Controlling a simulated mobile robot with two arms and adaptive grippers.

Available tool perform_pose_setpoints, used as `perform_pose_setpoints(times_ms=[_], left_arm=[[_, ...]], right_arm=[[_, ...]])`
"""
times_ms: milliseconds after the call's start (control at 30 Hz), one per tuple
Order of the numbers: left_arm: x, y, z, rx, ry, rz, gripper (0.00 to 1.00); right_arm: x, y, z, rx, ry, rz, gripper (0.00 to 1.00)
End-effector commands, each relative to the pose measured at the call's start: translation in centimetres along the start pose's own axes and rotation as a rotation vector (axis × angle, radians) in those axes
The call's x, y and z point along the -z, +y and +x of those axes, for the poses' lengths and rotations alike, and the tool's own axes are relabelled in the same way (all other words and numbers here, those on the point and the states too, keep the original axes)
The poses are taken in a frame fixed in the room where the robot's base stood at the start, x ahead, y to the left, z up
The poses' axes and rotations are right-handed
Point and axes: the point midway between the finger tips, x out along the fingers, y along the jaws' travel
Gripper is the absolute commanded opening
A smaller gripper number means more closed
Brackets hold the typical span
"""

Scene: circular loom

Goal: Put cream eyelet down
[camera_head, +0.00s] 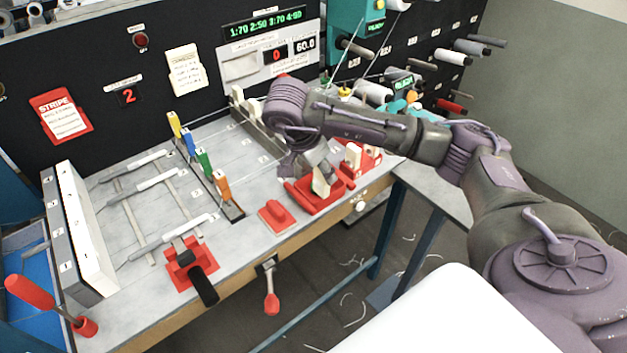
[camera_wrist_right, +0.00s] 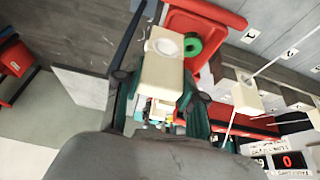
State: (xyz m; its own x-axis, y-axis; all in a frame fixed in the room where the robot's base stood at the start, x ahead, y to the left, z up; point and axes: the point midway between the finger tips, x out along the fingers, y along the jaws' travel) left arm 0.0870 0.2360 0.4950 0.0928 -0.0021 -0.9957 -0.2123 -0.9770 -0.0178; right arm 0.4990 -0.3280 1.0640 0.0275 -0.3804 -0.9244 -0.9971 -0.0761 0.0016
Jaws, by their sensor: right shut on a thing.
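The cream eyelet (camera_wrist_right: 160,72), a cream block with a round pale opening at one end, is between the fingers of my right gripper (camera_wrist_right: 158,92) in the right wrist view. The gripper is shut on it. In the head view the cream eyelet (camera_head: 321,184) shows below my right gripper (camera_head: 320,173), over a red tray (camera_head: 303,203). Whether it touches the tray floor cannot be told. In the wrist view a green ring (camera_wrist_right: 194,46) lies in the red tray (camera_wrist_right: 232,18) beside the eyelet. My left gripper is not in view.
Cream blocks (camera_head: 353,154) stand on red holders just right of the tray. A flat red piece (camera_head: 276,217) lies left of it. Yellow, blue, green and orange clips (camera_head: 204,160) stand in a row further left. The bench's front edge (camera_head: 240,257) runs close by.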

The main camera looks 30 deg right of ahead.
Motion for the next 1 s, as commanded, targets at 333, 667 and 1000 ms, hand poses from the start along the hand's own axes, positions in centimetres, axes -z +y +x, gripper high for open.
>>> perform_pose_setpoints(times_ms=[333,667,1000], left_arm=[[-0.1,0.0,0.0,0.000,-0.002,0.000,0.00],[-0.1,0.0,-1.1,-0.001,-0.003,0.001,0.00],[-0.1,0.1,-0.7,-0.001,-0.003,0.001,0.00]], right_arm=[[-1.1,-3.1,2.4,-0.004,-0.002,-0.003,0.00],[-2.3,-3.1,5.4,0.000,0.000,-0.001,0.00],[-2.5,-3.1,5.8,0.001,0.001,-0.003,0.43]])
